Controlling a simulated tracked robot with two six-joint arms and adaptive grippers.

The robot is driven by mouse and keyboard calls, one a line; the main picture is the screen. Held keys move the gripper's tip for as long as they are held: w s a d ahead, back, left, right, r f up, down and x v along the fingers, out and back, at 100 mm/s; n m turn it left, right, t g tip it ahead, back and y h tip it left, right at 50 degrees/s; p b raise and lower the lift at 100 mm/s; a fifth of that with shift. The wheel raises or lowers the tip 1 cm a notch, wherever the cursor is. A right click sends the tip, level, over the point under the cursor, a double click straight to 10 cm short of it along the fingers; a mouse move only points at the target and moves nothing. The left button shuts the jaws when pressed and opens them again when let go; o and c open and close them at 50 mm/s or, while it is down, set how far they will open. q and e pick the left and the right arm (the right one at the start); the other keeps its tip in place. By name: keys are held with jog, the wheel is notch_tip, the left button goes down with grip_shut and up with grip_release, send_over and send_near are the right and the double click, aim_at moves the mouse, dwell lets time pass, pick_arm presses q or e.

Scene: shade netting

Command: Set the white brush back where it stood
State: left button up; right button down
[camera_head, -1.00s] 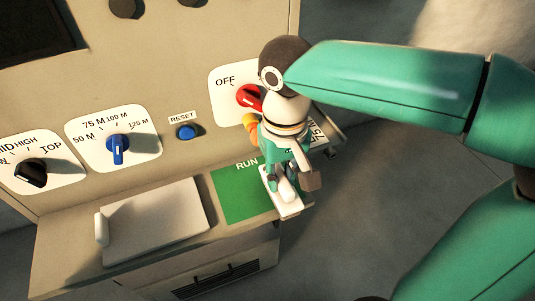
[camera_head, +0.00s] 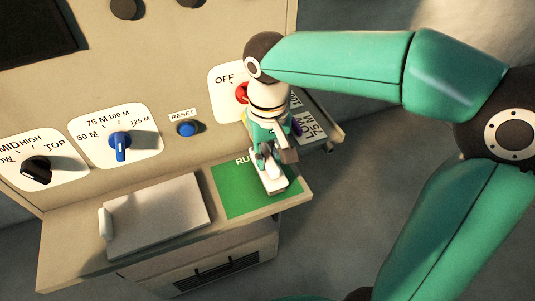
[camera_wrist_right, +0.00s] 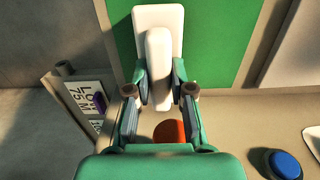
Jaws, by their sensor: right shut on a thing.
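The white brush (camera_head: 271,181) is in my right gripper (camera_head: 270,151). The fingers are shut on its raised handle, and its flat white base points down toward the shelf. In the head view it is over the right part of the green RUN area (camera_head: 229,197). In the right wrist view the brush (camera_wrist_right: 172,18) shows between the fingertips (camera_wrist_right: 160,76), with the green area (camera_wrist_right: 215,40) behind it. Whether its base touches the surface I cannot tell. My left gripper is out of view.
A grey flat panel with a white handle (camera_head: 155,218) lies left of the green area. Behind stand a blue reset button (camera_head: 187,129), a red OFF knob (camera_head: 241,93) and a blue dial (camera_head: 120,146). A small labelled rack (camera_head: 312,126) stands at the right end.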

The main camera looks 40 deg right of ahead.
aim_at(268, 156)
jog(key=c, duration=1)
grip_release()
jog(key=shift+f, duration=0.1)
notch_tip(268, 156, up, 12)
jog(key=shift+r+p, duration=0.2)
jog(key=shift+p, duration=0.45)
